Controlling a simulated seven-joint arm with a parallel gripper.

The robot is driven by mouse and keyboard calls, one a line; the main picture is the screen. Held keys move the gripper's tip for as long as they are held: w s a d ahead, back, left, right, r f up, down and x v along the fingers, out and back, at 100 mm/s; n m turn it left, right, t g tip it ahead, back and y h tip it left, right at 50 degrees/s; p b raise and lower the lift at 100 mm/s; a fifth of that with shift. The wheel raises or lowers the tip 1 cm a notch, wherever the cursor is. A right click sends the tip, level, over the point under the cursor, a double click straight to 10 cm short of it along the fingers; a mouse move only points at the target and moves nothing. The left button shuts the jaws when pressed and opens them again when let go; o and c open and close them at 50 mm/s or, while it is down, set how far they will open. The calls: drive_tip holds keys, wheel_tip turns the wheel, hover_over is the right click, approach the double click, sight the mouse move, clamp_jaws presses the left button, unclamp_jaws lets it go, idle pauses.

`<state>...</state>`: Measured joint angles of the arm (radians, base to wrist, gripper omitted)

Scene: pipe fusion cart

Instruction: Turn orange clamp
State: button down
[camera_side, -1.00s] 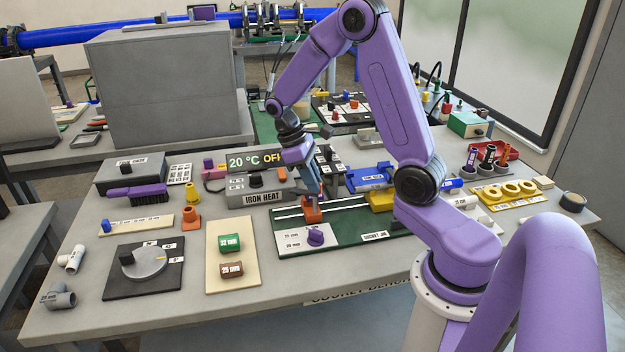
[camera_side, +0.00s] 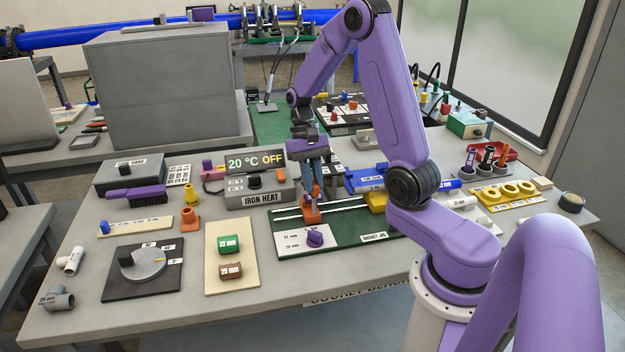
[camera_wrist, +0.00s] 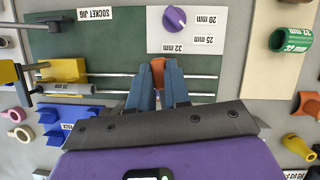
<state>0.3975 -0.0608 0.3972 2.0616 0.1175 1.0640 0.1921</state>
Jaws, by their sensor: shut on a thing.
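The orange clamp (camera_side: 312,212) stands on the green socket jig board (camera_side: 345,230), on its rails and behind the purple selector knob (camera_side: 315,237). My gripper (camera_side: 315,190) comes down over the clamp from above, its fingers shut on the clamp's upper part. In the wrist view, the clamp (camera_wrist: 158,65) shows between the two blue-grey fingertips (camera_wrist: 158,77). Most of the clamp's upper part is hidden by the fingers in that view. The purple knob also shows in the wrist view (camera_wrist: 175,18), on a white plate marked 20, 25 and 32 mm.
A yellow block (camera_side: 377,201) sits on the jig to the right. The iron heat box (camera_side: 255,190), reading 20 °C OFF, stands close behind left. Green (camera_side: 229,243) and brown (camera_side: 230,270) couplings lie on a beige board at left. A blue holder (camera_side: 366,181) stands behind the jig.

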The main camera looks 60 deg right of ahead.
drive_tip(key=shift+s+f+m+y, duration=0.2)
drive_tip(key=shift+m+y, duration=0.1)
drive_tip(key=shift+m, duration=0.7)
drive_tip(key=c, duration=1.1)
unclamp_jaws()
drive_tip(key=shift+w, duration=0.1)
drive_tip(key=shift+r, duration=0.1)
drive_tip(key=v, duration=1.7)
drive_tip(key=shift+s+d+r, duration=0.1)
drive_tip(key=shift+s+r, duration=0.15)
